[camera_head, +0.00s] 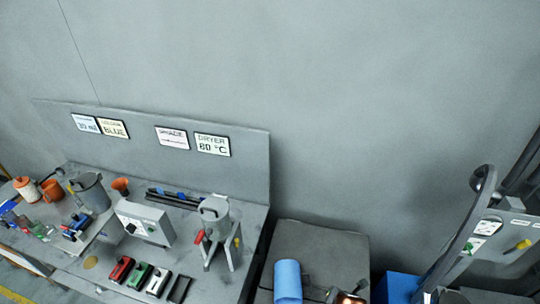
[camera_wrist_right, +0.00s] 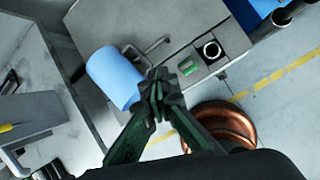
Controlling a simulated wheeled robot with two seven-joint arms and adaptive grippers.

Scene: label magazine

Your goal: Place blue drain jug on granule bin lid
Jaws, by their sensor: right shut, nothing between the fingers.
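The blue drain jug (camera_head: 288,282) is a plain light-blue cylinder over the front part of the grey granule bin lid (camera_head: 325,242). In the right wrist view the jug (camera_wrist_right: 114,76) appears to rest on the grey lid (camera_wrist_right: 150,18), near its edge. My right gripper (camera_wrist_right: 156,88) is shut and empty, its dark fingertips together close beside the jug's lower right end. Whether they touch the jug I cannot tell. A bent metal handle (camera_wrist_right: 152,46) shows beside the jug; what it belongs to is unclear. My left gripper is not in view.
A workbench left of the bin holds a grey hopper (camera_head: 214,214), a control box (camera_head: 144,222) and several small coloured blocks. A round copper-coloured object (camera_wrist_right: 226,122) lies below the bin's edge. A blue box (camera_head: 398,288) stands right of the bin.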

